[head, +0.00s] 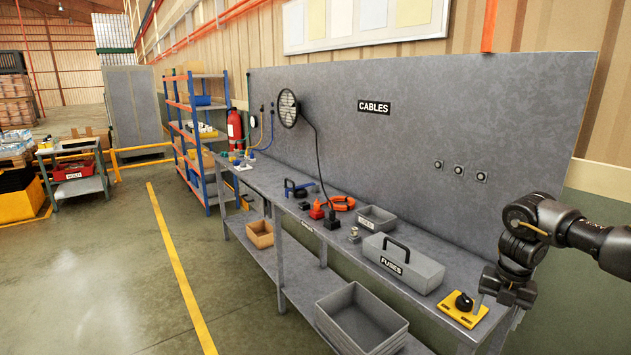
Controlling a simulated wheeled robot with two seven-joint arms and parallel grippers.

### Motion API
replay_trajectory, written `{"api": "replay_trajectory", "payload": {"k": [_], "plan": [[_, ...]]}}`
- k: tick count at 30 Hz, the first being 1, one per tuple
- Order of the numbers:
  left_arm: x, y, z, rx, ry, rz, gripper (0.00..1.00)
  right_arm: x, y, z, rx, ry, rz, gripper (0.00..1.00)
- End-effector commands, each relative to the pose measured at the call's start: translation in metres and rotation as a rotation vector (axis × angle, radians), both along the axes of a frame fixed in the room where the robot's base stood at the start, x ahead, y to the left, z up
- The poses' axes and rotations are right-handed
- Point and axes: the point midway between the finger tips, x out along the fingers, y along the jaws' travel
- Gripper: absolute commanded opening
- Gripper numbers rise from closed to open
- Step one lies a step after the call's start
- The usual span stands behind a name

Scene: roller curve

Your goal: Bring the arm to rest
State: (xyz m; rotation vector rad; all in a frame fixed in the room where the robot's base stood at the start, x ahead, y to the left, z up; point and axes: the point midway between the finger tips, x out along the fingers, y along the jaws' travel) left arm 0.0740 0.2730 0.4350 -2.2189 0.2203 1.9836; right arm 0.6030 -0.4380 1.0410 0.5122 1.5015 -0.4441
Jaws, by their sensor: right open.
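My right arm comes in from the right edge, with black and grey links and a small yellow-orange mark near the elbow. My right gripper (502,296) points down over the right end of the grey workbench (345,262). It is open, and I see nothing between its fingers. It is just right of a yellow plate (463,309) with a black knob; whether it touches the plate I cannot tell. My left gripper is not in view.
On the bench stand a grey box labelled FUSES (404,265), a small grey bin (376,219), an orange cable coil (342,203) and a black plug (332,221). A grey panel (420,130) rises behind. An empty grey crate (361,318) sits below. Open floor (110,270) lies left.

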Motion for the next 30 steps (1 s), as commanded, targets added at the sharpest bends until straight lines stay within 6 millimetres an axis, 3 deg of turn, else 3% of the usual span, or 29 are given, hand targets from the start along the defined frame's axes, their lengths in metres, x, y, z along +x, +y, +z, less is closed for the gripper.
{"api": "replay_trajectory", "payload": {"k": [8, 14, 17, 21, 23, 27, 30], "plan": [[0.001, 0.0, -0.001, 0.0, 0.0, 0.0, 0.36, 0.017, 0.047, -0.048, 0.09, -0.03, -0.01, 0.66], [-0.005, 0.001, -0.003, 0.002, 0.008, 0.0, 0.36, 0.028, 0.101, -0.104, 0.211, -0.058, -0.056, 0.66], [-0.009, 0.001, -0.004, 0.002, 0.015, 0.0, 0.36, 0.03, 0.14, -0.145, 0.303, -0.07, -0.113, 0.66], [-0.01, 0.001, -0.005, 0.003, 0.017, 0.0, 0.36, 0.02, 0.207, -0.222, 0.484, -0.078, -0.29, 0.66], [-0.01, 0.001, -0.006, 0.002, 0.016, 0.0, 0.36, 0.011, 0.231, -0.257, 0.558, -0.072, -0.402, 0.66], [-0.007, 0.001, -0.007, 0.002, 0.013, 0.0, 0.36, -0.028, 0.265, -0.341, 0.686, -0.044, -0.724, 0.66], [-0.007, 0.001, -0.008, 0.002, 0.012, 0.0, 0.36, -0.073, 0.27, -0.404, 0.724, -0.014, -1.002, 0.66]]}}
